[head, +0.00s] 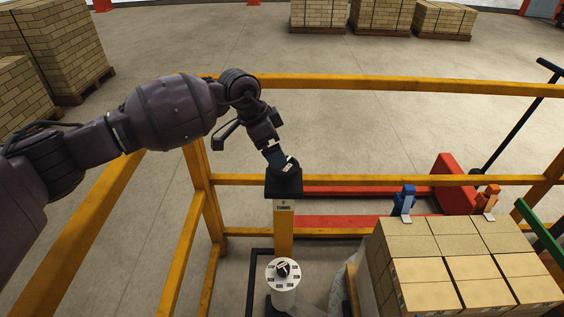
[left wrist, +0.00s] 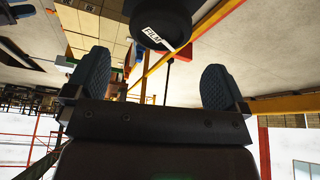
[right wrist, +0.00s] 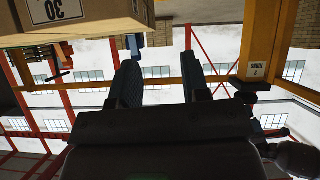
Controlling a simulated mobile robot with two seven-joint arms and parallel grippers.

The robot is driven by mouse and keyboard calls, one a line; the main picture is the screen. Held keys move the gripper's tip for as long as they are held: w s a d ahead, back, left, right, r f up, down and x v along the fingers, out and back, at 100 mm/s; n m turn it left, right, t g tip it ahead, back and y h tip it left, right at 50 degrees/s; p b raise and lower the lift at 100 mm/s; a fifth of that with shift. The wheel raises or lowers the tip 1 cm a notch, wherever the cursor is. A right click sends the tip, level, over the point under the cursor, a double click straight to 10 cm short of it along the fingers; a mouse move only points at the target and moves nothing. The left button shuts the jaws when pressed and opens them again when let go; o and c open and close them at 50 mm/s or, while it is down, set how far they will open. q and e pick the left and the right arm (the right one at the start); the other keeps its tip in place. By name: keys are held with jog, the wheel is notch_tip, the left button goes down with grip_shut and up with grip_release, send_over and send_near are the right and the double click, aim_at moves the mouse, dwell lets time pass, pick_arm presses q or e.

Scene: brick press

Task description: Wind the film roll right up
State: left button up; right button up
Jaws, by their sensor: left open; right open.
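On the cap is a dark knob (head: 291,165) with a white mark; a round black part marked "FILM" (left wrist: 160,24) shows in the left wrist view. My left gripper (head: 277,160) is open at the knob, its fingers not visibly closed on it. My right gripper (right wrist: 162,70) is open and empty, outside the head view.
A stack of tan bricks (head: 424,268) stands right of the roll, with blue (head: 404,201) and orange (head: 488,199) clamp-like pieces behind. Yellow rails (head: 400,84) surround the area. A box marked 30 (right wrist: 100,14) is close above my right gripper's view.

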aim_at(284, 172)
pick_arm(q)
jog(key=x, duration=0.7)
jog(key=shift+f+p, duration=0.1)
jog(key=shift+p, duration=0.2)
jog(key=c, duration=0.8)
jog(key=shift+o, duration=0.2)
